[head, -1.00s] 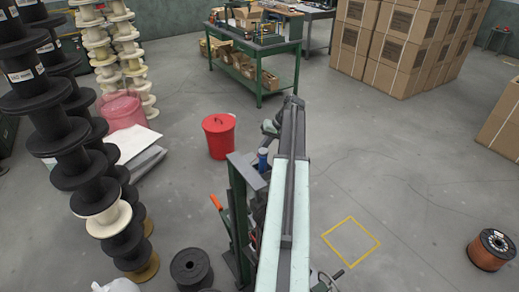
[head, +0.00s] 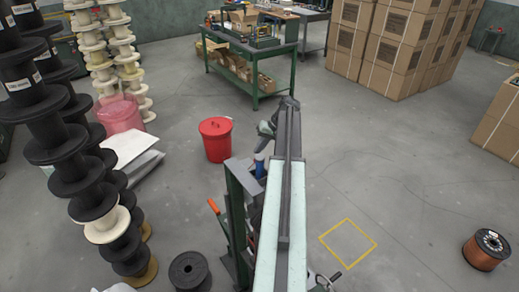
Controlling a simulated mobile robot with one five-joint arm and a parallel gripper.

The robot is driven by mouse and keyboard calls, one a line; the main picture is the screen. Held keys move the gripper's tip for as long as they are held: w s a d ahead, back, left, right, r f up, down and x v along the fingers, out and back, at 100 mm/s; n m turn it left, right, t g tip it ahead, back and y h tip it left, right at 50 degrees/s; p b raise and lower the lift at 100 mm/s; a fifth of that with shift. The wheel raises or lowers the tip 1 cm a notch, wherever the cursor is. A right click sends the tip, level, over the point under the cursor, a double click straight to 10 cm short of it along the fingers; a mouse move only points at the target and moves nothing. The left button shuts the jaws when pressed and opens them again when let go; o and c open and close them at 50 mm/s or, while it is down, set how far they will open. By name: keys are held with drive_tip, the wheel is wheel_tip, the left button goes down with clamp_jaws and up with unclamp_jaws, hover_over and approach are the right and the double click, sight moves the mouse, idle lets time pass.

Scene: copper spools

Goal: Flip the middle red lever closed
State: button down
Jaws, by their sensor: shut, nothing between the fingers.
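A red-orange lever handle (head: 213,207) shows at the left side of a dark green machine frame (head: 243,192), in the lower middle of the head view. It slants, with its upper end to the left. Only this one red lever shows; I cannot tell whether it is the middle one. My long pale arm covers the right part of the machine and may hide other levers. A blue part (head: 260,165) shows beside the frame, close to my arm.
A red lidded bin (head: 216,139) stands behind the machine. Stacked spools (head: 75,180) rise at left, and a black spool (head: 189,271) lies in front. A green workbench (head: 252,52) and boxes (head: 395,50) stand behind. A copper spool (head: 486,249) sits right, past a yellow floor square (head: 348,243).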

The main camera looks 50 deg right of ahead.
wheel_tip(320, 180, up, 3)
drive_tip(key=shift+w+a+r+p, duration=0.1)
drive_tip(key=shift+w+r+p, duration=0.05)
drive_tip(key=shift+p, duration=0.75)
drive_tip(key=s+d+r+p, duration=0.5)
drive_tip(key=shift+d, duration=0.35)
drive_tip(key=shift+r, duration=0.1)
